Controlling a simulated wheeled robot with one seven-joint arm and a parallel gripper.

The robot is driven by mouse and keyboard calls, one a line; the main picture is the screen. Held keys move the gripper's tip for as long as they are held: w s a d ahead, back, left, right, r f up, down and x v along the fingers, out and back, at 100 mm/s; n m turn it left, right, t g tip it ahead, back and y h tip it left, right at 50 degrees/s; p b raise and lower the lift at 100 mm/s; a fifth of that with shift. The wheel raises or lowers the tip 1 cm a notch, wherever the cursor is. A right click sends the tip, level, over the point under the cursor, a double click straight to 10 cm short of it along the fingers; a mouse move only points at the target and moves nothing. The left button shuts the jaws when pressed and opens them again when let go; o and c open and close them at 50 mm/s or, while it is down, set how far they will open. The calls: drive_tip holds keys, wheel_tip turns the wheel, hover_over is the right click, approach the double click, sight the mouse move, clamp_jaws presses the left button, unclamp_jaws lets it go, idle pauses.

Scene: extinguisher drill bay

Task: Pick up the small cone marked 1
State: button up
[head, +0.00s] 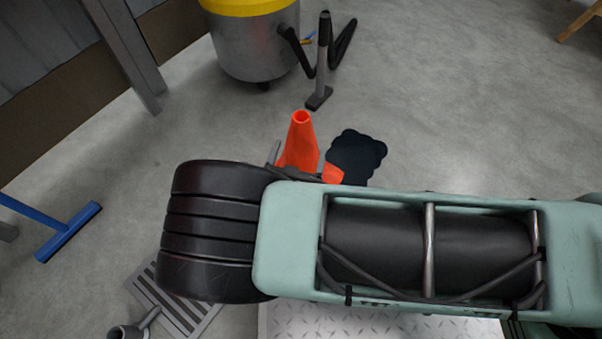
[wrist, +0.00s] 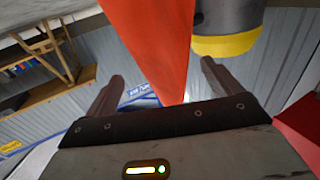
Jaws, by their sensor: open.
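An orange cone (head: 299,145) stands upright on the floor in the head view, its lower part hidden behind my arm. No number can be read on it. In the wrist view an orange cone (wrist: 152,45) fills the upper middle, its narrow end pointing down the picture between the fingers. My gripper (wrist: 160,85) is open, with one finger on each side of the cone. I cannot tell whether either finger touches it. In the head view my arm hides most of the gripper.
A dark spill-like patch (head: 357,156) lies right of the cone. A grey vacuum with a yellow top (head: 255,42) and its upright floor tool (head: 322,65) stand behind. A blue squeegee (head: 68,232) and a floor grate (head: 180,310) are at left. Open floor lies at right.

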drive_tip(key=b+x, duration=0.2)
drive_tip(key=x, duration=0.1)
drive_tip(key=b+x, duration=0.1)
drive_tip(key=shift+w+a+f, duration=0.2)
drive_tip(key=shift+w+f, duration=0.05)
drive_tip(key=shift+w, duration=0.1)
drive_tip(key=shift+w+d+r+b, duration=0.1)
drive_tip(key=shift+w+r+b, duration=0.05)
drive_tip(key=shift+w+b, duration=0.2)
drive_tip(key=shift+c, duration=0.3)
drive_tip(key=shift+r, duration=0.1)
drive_tip(key=c, duration=1.7)
